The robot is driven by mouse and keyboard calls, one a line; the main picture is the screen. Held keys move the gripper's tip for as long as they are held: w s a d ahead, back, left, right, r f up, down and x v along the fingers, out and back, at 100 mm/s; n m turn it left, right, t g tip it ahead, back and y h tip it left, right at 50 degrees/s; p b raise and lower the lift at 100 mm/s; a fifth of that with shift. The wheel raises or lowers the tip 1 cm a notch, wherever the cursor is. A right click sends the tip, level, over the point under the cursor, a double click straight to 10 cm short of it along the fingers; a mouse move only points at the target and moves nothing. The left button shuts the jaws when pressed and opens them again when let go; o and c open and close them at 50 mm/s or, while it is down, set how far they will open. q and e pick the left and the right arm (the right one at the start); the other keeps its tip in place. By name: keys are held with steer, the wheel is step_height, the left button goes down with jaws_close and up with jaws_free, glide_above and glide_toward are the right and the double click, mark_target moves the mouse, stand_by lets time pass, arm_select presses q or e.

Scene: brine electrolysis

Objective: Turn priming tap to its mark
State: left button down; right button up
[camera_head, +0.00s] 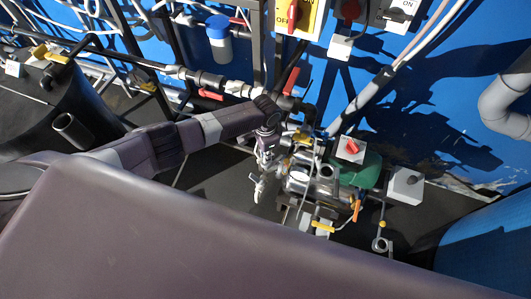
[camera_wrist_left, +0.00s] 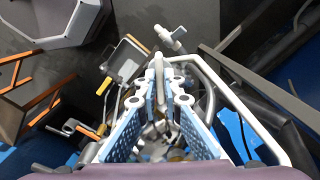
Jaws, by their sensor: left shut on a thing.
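My left gripper (camera_head: 260,187) reaches down from my left arm beside the metal pump (camera_head: 325,188) in the head view. In the left wrist view its blue fingers (camera_wrist_left: 158,90) are closed around a slim pale lever (camera_wrist_left: 158,66), which stands up between the fingertips. This lever seems to be the priming tap's handle. The fingers hide its lower part and the tap body. I cannot make out a mark. My right gripper is not in view.
A green motor (camera_head: 362,170) sits behind the pump. Red-handled valves (camera_head: 291,81) and pipes run behind my arm. A blue tank (camera_head: 490,240) is at right.

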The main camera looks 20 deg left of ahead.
arm_select(q)
steer(key=n+p, duration=0.2)
steer(key=n, duration=0.3)
steer(key=shift+r+n, duration=0.1)
steer(key=shift+n, duration=0.2)
steer(key=shift+d+n+p, duration=0.1)
steer(key=shift+n+p, duration=0.45)
steer(key=shift+n, duration=1.25)
steer(key=shift+w, duration=0.1)
steer(key=c, duration=2.1)
jaws_free()
step_height(320, 180, up, 12)
steer(key=shift+f, duration=0.1)
